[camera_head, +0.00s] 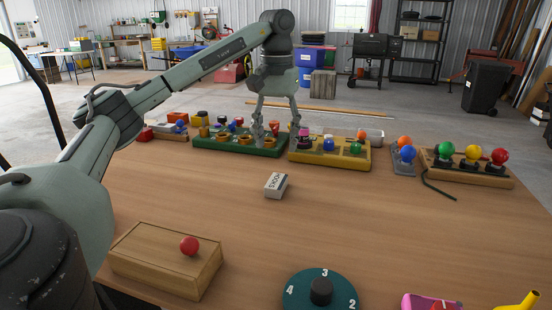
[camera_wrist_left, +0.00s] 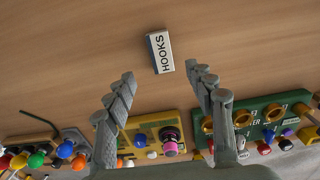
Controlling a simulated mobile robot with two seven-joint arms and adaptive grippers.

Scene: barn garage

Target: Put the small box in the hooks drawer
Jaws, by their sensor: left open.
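The small box (camera_head: 276,185) is white and grey with dark lettering and lies near the middle of the wooden table. In the left wrist view the small box (camera_wrist_left: 162,52) reads HOOKS and lies just beyond the fingertips, roughly centred between them. My left gripper (camera_head: 277,128) is open and empty, pointing down over the table's far side, behind the box. Its spread fingers also show in the left wrist view (camera_wrist_left: 160,74). I cannot make out a drawer marked for hooks. My right gripper is not in view.
A wooden case (camera_head: 165,260) with a red knob (camera_head: 189,245) stands front left. A numbered green dial (camera_head: 320,291) and a pink item (camera_head: 430,302) are at the front. Green (camera_head: 212,147), yellow (camera_head: 330,157) and wooden (camera_head: 468,172) boards line the back. The table around the box is clear.

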